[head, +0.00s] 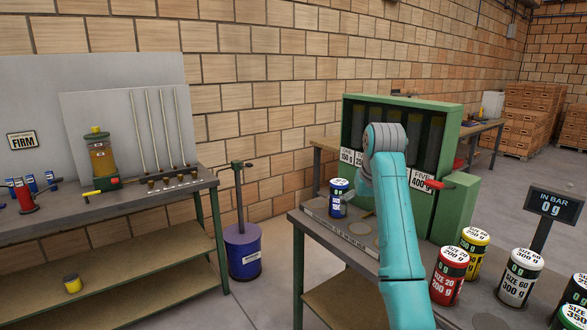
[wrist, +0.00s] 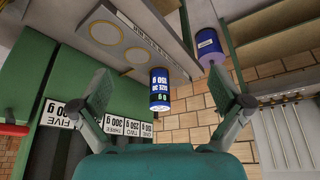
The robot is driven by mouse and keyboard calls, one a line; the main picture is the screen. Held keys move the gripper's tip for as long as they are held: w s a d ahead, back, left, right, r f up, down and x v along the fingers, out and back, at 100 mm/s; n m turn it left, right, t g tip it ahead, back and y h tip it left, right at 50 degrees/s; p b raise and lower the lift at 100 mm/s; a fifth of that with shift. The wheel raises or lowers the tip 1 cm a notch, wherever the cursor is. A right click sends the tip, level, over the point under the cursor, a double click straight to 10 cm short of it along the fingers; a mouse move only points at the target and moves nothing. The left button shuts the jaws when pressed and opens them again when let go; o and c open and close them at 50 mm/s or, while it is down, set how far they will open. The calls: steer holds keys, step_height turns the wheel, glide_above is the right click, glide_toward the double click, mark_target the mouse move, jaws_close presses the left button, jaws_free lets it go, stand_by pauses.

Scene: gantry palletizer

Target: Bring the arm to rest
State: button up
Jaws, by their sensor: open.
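My arm (head: 395,220) reaches up and forward over the right bench in the head view, bent at its grey joint. My gripper (wrist: 160,74) is open and empty in the wrist view, its two fingers spread wide; in the head view the arm hides it. A blue can (head: 338,198) with a white label stands upright on the marked strip at the front of the green cabinet. In the upside-down wrist view the blue can (wrist: 159,92) appears between the fingers but beyond them, not held.
The green cabinet (head: 455,205) with numbered slots stands close behind my arm. Red, yellow and white cans (head: 519,278) and a display reading 0 g (head: 555,204) are at right. A workbench (head: 150,203) is at left, with a purple bin (head: 242,252) on the floor between.

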steer(key=s+f+t, duration=0.1)
steer(key=s+f, duration=0.1)
steer(key=f, duration=1.2)
steer(key=s+f+t, duration=0.1)
steer(key=s+f, duration=0.2)
steer(key=f, duration=1)
steer(key=s+f+t, duration=0.3)
steer(key=s+f, duration=1.5)
steer(key=s, duration=0.2)
steer(key=s+r+t, duration=0.1)
steer(key=s+t, duration=0.2)
steer(key=s, duration=2.2)
steer(key=s+r+t, duration=0.2)
steer(key=s+r, duration=1.4)
steer(key=s, duration=0.1)
steer(key=shift+s+r, duration=0.2)
steer(key=shift+r, duration=0.15)
